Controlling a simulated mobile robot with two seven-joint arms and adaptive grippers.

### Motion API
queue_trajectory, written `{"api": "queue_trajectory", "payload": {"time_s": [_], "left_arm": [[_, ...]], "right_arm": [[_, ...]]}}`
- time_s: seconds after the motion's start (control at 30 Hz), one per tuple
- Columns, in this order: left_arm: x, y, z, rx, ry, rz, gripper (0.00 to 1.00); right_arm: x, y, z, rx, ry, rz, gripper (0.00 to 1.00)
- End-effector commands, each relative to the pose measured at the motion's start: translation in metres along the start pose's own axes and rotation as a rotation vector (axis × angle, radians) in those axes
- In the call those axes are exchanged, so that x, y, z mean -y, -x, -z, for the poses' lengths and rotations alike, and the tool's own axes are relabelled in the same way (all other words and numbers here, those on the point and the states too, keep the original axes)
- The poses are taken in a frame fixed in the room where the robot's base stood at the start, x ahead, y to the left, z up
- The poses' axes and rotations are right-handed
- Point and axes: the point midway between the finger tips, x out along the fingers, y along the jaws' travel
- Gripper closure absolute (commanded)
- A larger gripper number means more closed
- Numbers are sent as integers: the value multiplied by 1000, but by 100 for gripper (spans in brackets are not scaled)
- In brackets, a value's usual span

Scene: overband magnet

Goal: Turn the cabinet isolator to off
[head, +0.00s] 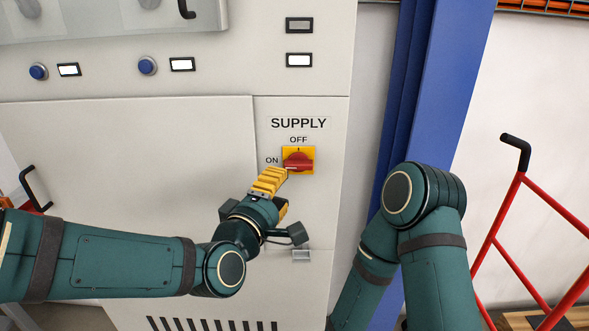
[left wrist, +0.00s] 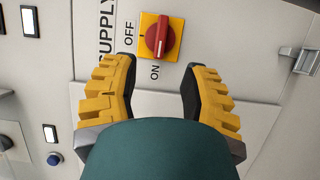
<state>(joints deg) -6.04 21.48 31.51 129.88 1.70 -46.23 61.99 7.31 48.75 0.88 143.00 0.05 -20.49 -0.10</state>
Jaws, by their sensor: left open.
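The cabinet isolator is a red rotary handle (head: 298,162) on a yellow square plate, under the word SUPPLY, with OFF above it and ON at its left. The handle lies horizontally, in line with ON. My left gripper (head: 272,180) has yellow fingers and is just below and left of the handle. In the left wrist view the red handle (left wrist: 160,38) shows beyond the open fingertips, roughly centred between them. The left gripper (left wrist: 160,72) is open, with nothing between its fingers. My right arm shows at the right, but its gripper is not in view.
The isolator sits on a pale cabinet panel (head: 320,210) with a small latch (head: 301,256) below it. Blue buttons (head: 147,65) and lit indicators (head: 299,60) are above.

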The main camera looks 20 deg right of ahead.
Motion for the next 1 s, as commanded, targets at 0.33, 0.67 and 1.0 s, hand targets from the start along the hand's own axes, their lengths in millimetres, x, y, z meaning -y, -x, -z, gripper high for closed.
{"api": "queue_trajectory", "payload": {"time_s": [0.33, 0.67, 1.0], "left_arm": [[1, -69, 0, 0, 1, 2, 55], [1, -102, 0, 0, -2, 2, 55], [1, -104, 0, -1, -2, 3, 56]], "right_arm": [[0, -2, 0, -1, 0, 0, 53], [-1, -2, 0, -1, 0, 0, 53], [-1, -2, 0, -1, 0, 0, 53]]}}
